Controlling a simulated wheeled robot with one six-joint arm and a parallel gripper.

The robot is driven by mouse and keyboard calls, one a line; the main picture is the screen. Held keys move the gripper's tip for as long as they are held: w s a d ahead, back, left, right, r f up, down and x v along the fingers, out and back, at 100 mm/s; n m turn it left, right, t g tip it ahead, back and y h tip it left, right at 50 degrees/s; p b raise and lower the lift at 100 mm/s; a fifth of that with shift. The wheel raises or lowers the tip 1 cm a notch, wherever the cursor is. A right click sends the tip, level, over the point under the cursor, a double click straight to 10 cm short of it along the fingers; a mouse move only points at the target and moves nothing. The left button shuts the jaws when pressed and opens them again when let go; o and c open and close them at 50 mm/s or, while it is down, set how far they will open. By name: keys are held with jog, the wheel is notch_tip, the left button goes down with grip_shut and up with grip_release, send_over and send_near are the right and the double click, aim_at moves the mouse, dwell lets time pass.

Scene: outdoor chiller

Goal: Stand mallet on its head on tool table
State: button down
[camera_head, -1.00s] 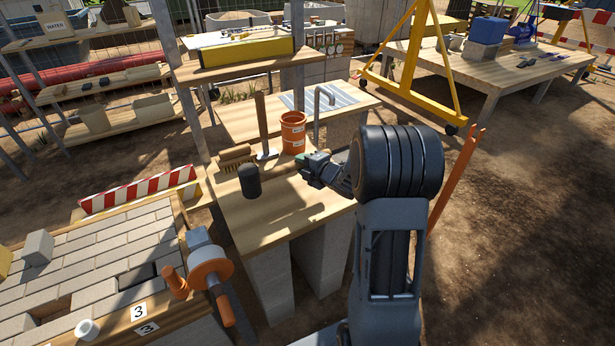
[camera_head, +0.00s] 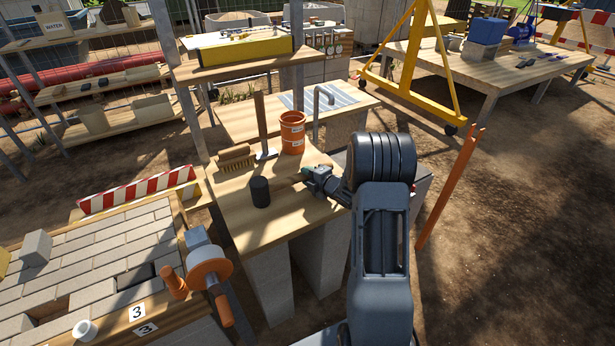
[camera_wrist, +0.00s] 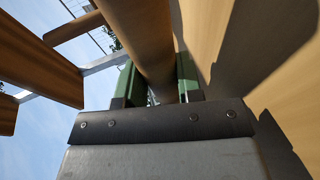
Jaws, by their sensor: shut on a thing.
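The mallet's black cylindrical head (camera_head: 260,193) is over the front left of the wooden tool table (camera_head: 270,232), left of my gripper (camera_head: 311,177). The head's round end faces up. I cannot tell whether it touches the table. In the head view the handle blends into the table's wood. In the wrist view a round wooden handle (camera_wrist: 145,40) runs between the green fingers of my gripper (camera_wrist: 158,85), which is shut on it. The table's wood (camera_wrist: 290,90) fills the right of that view, with a dark shadow on it.
Behind the head are a brush (camera_head: 236,158), an upright wooden-handled tool (camera_head: 261,118) and an orange bucket (camera_head: 292,133). The table's front right surface is clear.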

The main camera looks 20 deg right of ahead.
dwell(0.3)
jog(key=c, duration=0.8)
grip_release()
jog(key=shift+r, duration=0.1)
